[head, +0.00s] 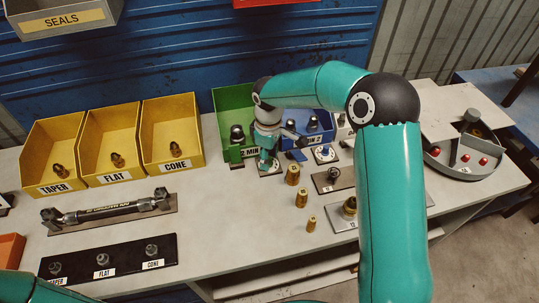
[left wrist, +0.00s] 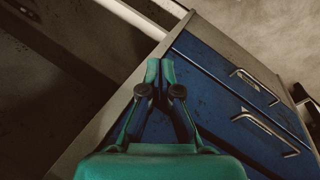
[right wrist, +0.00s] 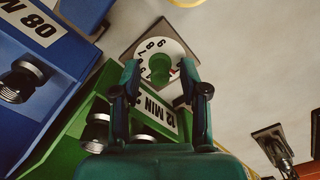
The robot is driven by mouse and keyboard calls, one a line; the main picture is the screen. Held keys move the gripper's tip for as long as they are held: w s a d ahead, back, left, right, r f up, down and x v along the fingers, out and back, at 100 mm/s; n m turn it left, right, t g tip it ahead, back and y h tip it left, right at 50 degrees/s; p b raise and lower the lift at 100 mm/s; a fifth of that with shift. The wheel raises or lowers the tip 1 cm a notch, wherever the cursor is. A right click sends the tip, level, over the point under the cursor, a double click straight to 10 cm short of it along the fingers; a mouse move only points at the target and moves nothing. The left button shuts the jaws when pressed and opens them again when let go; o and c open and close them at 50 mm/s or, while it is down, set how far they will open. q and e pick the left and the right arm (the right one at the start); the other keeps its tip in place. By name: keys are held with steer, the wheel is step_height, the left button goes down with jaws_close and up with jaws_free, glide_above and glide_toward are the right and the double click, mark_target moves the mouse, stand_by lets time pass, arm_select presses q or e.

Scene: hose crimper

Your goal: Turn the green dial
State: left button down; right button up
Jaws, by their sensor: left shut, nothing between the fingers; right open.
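The green dial (right wrist: 158,66) sits on a white numbered face on a square plate in the right wrist view. My right gripper (right wrist: 158,76) is open, with one finger on each side of the dial in that view. Whether the fingers touch it cannot be told. A red mark shows at the dial's lower right. In the head view my right gripper (head: 267,150) points down over the dial's plate and mostly hides it. My left gripper (left wrist: 160,68) is shut and empty, in front of blue drawers, away from the dial.
The green bin (right wrist: 78,148) labelled 12 MIN stands right beside the dial, and a blue bin (right wrist: 62,70) lies further left. Another dial plate (head: 325,154) and brass fittings (head: 301,198) stand to the right in the head view. Yellow bins (head: 110,178) are at left.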

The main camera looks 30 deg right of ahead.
steer(key=shift+c, duration=0.3)
jaws_close()
steer(key=shift+d, duration=0.15)
steer(key=shift+f+m+b, duration=0.1)
steer(key=shift+m+b, duration=0.7)
steer(key=shift+m, duration=0.2)
steer(key=shift+m+b, duration=0.8)
steer(key=shift+m, duration=1.1)
